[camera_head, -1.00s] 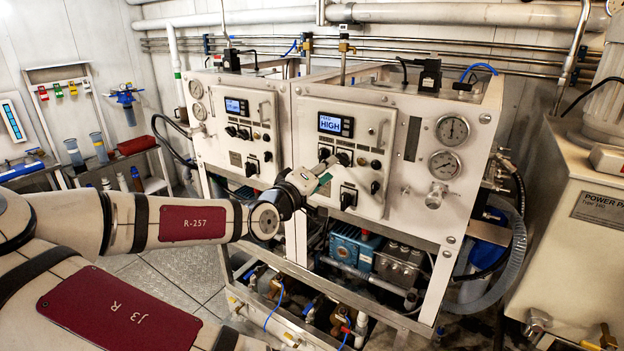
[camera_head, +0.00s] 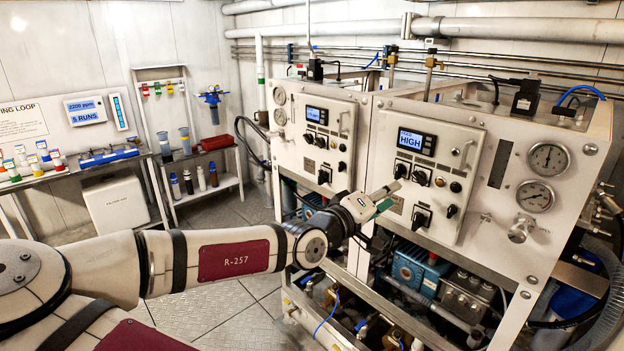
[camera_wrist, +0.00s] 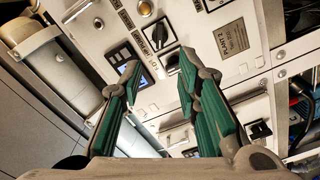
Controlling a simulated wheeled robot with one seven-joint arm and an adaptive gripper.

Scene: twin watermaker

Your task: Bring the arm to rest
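My arm reaches from the lower left of the head view toward the watermaker panels. My gripper (camera_head: 388,197) is in front of the right panel (camera_head: 430,170), near its lower left corner. In the wrist view my gripper (camera_wrist: 158,72) shows two green-padded fingers spread apart with nothing between them. Beyond the fingers are a small lit display (camera_wrist: 146,77) and black knobs. I cannot tell from these views how far the fingertips are from the panel.
The right panel's display (camera_head: 416,140) reads HIGH. A left panel (camera_head: 316,140) has its own display. Pressure gauges (camera_head: 548,159) sit at the right. A bench with bottles (camera_head: 40,158) and a small shelf (camera_head: 207,188) stand at the left. The floor (camera_head: 205,300) between is clear.

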